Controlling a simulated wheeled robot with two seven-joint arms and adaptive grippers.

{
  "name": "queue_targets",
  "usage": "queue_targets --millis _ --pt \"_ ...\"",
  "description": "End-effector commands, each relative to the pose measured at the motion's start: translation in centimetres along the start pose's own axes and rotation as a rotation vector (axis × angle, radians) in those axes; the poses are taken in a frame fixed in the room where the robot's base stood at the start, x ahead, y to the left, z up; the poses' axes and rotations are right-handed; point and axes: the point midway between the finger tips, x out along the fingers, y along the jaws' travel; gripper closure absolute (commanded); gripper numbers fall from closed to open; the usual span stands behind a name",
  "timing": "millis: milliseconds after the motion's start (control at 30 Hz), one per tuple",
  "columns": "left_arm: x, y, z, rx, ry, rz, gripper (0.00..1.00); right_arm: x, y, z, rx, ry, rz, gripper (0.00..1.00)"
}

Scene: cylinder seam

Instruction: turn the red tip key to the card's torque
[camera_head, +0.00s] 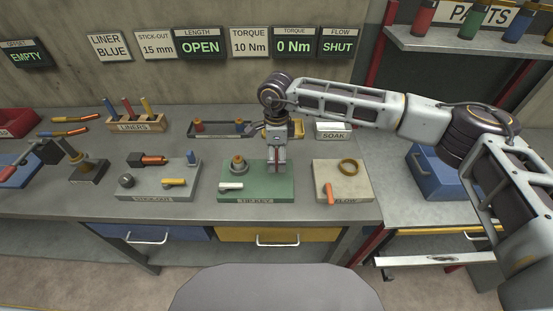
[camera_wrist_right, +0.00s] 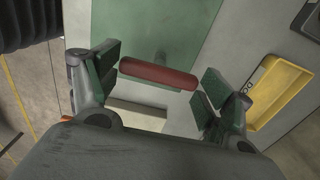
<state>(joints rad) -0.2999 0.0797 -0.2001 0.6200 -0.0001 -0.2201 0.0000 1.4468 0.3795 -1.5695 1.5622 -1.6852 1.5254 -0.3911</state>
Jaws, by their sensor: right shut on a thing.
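The green TIP KEY board (camera_head: 255,194) sits on the bench with a round grey fitting (camera_head: 239,166) and a white lever (camera_head: 231,186) on it. My right gripper (camera_head: 276,168) reaches down over the board's right part. In the wrist view my right gripper (camera_wrist_right: 160,80) is shut on the red key (camera_wrist_right: 157,74), a red bar held end to end between its dark pads. The torque card (camera_head: 249,43) reads 10 Nm. The torque display (camera_head: 295,46) reads 0 Nm. My left gripper is not in view.
The FLOW board (camera_head: 343,192), with an orange lever and a brass ring, stands to the right. The STICK-OUT board (camera_head: 158,191) is to the left. A yellow tray (camera_wrist_right: 280,92) lies near the gripper in the wrist view. The LINERS rack (camera_head: 136,124) stands farther back.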

Motion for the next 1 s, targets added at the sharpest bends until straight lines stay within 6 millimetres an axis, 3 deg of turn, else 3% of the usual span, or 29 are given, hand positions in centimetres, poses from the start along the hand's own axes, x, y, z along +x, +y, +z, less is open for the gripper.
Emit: queue_targets --millis 167,500,1000 --pt "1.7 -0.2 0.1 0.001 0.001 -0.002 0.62 0.2 -0.1 0.0 0.113 -0.001 -0.003 0.44" --pt "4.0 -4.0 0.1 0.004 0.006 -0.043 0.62 0.2 -0.1 0.0 0.343 -0.002 -0.004 0.44" --pt "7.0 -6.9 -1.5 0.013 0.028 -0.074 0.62 0.1 -0.1 0.0 0.689 -0.002 -0.003 0.44"
